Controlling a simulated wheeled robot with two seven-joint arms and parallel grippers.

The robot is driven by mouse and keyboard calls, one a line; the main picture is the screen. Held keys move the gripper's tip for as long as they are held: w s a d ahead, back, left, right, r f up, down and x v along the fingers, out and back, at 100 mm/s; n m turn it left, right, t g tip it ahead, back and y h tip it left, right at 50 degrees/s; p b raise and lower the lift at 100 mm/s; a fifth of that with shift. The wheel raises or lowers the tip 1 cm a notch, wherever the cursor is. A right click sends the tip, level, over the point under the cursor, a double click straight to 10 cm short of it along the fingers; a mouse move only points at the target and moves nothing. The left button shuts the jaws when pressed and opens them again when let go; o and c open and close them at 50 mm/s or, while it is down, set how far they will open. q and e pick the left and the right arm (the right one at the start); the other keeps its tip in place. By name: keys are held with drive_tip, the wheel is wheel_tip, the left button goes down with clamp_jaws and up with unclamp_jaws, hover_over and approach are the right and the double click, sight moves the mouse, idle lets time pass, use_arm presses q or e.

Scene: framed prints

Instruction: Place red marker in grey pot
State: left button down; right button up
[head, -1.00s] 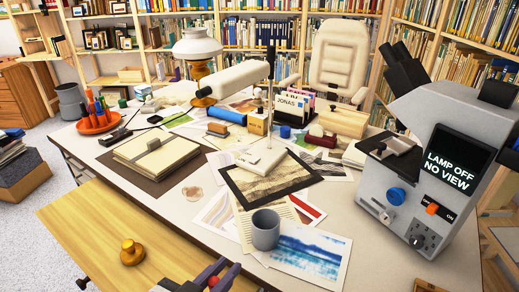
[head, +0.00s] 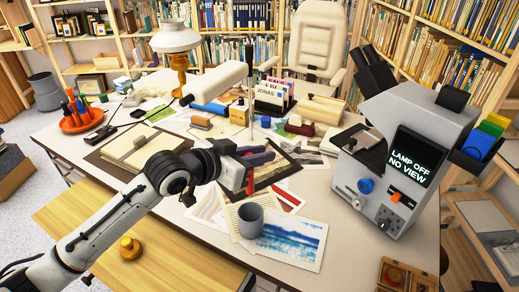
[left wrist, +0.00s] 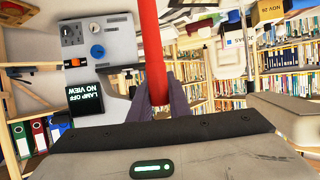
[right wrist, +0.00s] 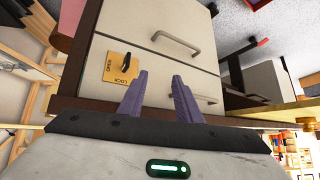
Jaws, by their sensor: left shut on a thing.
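The red marker (left wrist: 153,45) is held between the fingertips of my left gripper (left wrist: 166,92) in the left wrist view. In the head view a small red part of it (head: 250,181) shows beside the left gripper (head: 264,156), above the table. The grey pot (head: 251,221) stands upright on the prints near the table's front. The marker is apart from it, above and slightly behind it in the picture. My right gripper (right wrist: 156,95) is open and empty in the right wrist view, facing a drawer cabinet; it is out of the head view.
An orange dish (head: 75,126) of pens stands at the left of the table. A microscope (head: 400,150) stands at the right.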

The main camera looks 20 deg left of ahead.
use_arm(q)
wheel_tip(320, 180, down, 14)
drive_tip(key=b, duration=0.7)
drive_tip(key=shift+f, duration=0.25)
drive_tip(key=shift+f+b, duration=0.15)
drive_tip(key=shift+b, duration=0.15)
drive_tip(key=c, duration=1.6)
unclamp_jaws()
